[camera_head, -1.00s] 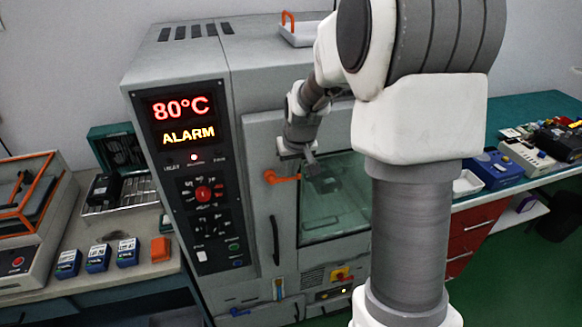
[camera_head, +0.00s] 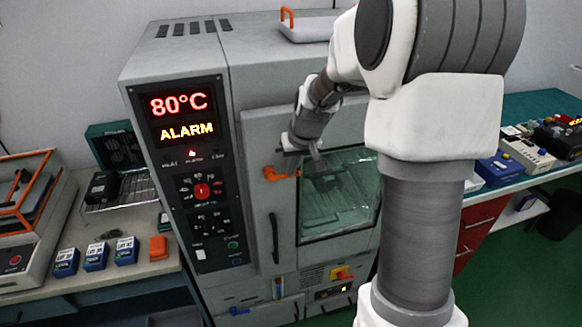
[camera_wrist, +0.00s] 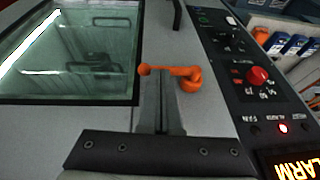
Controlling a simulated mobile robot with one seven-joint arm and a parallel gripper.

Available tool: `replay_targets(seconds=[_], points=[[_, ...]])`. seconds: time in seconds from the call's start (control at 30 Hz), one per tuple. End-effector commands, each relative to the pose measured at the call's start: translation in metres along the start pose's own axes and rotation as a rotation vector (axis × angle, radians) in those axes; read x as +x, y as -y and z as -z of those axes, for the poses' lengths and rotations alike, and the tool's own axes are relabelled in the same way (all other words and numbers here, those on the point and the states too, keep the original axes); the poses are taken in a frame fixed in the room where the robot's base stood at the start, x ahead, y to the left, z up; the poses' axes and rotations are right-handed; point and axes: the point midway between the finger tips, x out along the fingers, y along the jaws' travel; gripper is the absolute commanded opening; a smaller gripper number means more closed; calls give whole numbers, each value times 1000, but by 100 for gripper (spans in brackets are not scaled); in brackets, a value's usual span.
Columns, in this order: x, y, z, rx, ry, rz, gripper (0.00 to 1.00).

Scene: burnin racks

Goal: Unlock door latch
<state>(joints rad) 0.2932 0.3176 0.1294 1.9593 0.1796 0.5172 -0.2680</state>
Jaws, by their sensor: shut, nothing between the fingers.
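The orange door latch (camera_head: 282,173) is on the front of the grey oven, at the upper left of its glass door (camera_head: 338,200). Its lever lies about level, with the pivot at the left and the ball end at the right in the head view. My gripper (camera_head: 317,160) is shut and empty, just right of the ball end in the head view. In the wrist view its fingers (camera_wrist: 160,100) point at the lever between ball and pivot. I cannot tell whether they touch it. The door looks closed.
A control panel (camera_head: 190,180) with an 80°C ALARM display is left of the door. A dark vertical handle (camera_head: 274,238) sits below the latch. Benches with blue devices (camera_head: 96,256) and other equipment (camera_head: 525,155) flank the oven. A white tray (camera_head: 310,28) lies on top.

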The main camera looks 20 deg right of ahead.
Motion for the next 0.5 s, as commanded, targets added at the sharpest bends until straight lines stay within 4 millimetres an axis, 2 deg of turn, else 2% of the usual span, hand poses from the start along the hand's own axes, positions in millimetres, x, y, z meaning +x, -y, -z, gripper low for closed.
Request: replay_targets(seconds=[0.5], points=[[13, -8, -5, 65, -2, 149, 0]])
